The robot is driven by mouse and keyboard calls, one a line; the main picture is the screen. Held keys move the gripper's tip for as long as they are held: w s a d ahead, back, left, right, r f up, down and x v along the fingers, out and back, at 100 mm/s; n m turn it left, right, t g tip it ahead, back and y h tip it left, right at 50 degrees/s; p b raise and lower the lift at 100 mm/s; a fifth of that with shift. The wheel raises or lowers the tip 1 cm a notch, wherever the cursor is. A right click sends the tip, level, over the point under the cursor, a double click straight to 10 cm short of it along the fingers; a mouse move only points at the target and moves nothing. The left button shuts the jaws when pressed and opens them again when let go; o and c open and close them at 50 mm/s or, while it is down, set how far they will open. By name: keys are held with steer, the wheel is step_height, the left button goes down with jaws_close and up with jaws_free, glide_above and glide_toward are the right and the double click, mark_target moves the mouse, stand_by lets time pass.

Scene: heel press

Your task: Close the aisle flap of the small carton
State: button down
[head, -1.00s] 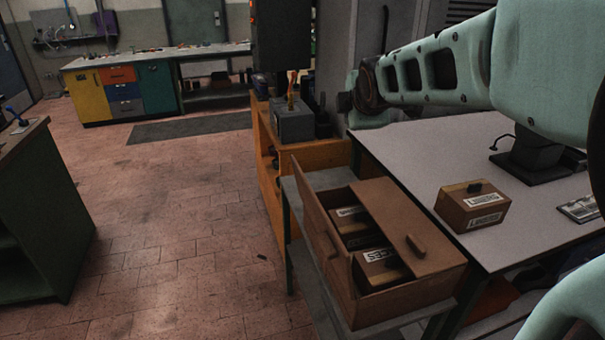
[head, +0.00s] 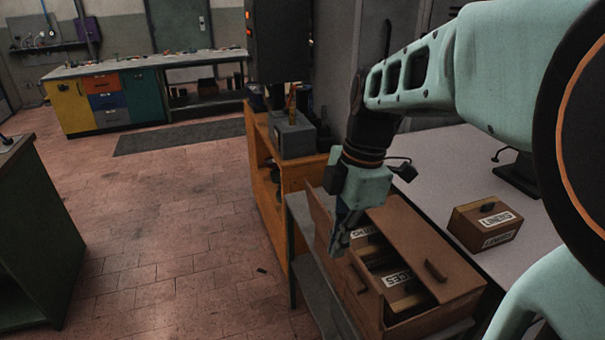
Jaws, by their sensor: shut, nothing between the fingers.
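The small carton (head: 435,318) is a brown box on a grey shelf beside the bench, partly open at the top. Its right flap (head: 425,245), with a dark handle, lies flat over the right side. The aisle flap (head: 366,300), on the left, stands up along the floor side and has its own handle. My gripper (head: 338,246) is shut and empty, pointing down at the aisle flap's upper edge. I cannot tell whether it touches the flap. It hides part of the flap and the opening.
A "LINERS" box (head: 484,226) stands on the grey bench (head: 440,165) to the right. An orange cabinet (head: 262,190) stands behind the carton. A green cabinet (head: 35,230) stands at far left.

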mark_target(346, 274)
steer(key=shift+d+f+p, duration=0.3)
steer(key=shift+d+f, duration=0.05)
steer(key=shift+f, duration=1.15)
steer(key=shift+d+f+p, duration=0.3)
steer(key=shift+d+f, duration=0.05)
steer(key=shift+f, duration=1.2)
steer(key=shift+d+f+p, duration=0.3)
steer(key=shift+d+f, duration=0.05)
steer(key=shift+f, duration=1.15)
steer(key=shift+w+d+r, duration=0.1)
